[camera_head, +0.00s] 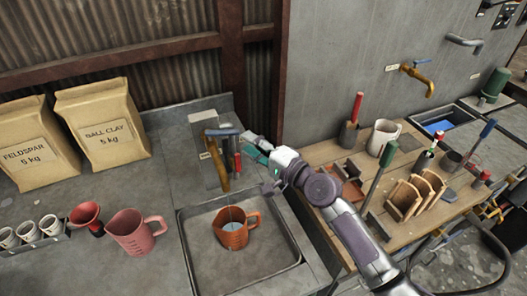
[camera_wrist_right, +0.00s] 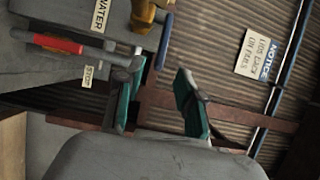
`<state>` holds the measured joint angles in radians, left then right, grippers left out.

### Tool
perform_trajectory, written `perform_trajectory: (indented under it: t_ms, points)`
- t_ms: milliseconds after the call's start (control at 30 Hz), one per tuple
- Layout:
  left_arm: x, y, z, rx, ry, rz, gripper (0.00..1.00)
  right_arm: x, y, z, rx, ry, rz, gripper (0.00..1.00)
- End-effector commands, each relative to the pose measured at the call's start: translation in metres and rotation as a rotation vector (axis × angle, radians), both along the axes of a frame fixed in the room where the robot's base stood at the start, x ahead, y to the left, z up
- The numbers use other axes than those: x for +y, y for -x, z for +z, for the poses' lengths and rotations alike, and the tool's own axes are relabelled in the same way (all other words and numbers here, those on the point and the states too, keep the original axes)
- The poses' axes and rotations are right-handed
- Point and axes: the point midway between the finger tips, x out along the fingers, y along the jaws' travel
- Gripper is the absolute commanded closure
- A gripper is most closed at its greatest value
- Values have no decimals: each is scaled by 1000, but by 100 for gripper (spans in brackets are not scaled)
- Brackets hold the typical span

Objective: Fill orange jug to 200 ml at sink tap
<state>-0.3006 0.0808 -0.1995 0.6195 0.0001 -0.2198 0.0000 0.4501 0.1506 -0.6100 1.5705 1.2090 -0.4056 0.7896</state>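The orange jug (camera_head: 234,236) stands upright in the grey sink basin (camera_head: 262,278), below the brass tap (camera_head: 217,165). Its inside looks pale, but I cannot read the level or tell whether water is running. The tap has a blue lever (camera_head: 222,132); the lever also shows in the right wrist view (camera_wrist_right: 164,42), beside a WATER label (camera_wrist_right: 100,15). My right gripper (camera_head: 256,152) is to the right of the tap, near a red handle (camera_head: 238,165). In the wrist view its green fingers (camera_wrist_right: 160,98) are apart with nothing between them. My left gripper is out of view.
A pink jug (camera_head: 136,232), a red funnel (camera_head: 86,216) and white cups (camera_head: 30,232) stand left of the sink. Two clay bags (camera_head: 103,128) stand behind them. A wooden bench (camera_head: 325,152) with tools is on the right. A notice (camera_wrist_right: 258,58) hangs on the corrugated wall.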

Motion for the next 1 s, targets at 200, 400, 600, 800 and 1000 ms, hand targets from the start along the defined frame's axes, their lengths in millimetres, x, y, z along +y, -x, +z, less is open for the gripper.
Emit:
perform_trajectory:
  t_ms: [200,400,600,800,1000]
  points:
    - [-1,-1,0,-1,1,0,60,-29,21,-1,0,2,-1,62]
    - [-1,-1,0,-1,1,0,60,-36,28,0,0,1,0,62]
    - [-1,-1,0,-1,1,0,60,-36,28,0,0,1,0,62]
    - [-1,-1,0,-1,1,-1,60,-36,27,0,0,1,0,62]
    - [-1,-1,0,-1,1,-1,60,-36,27,0,0,1,0,62]
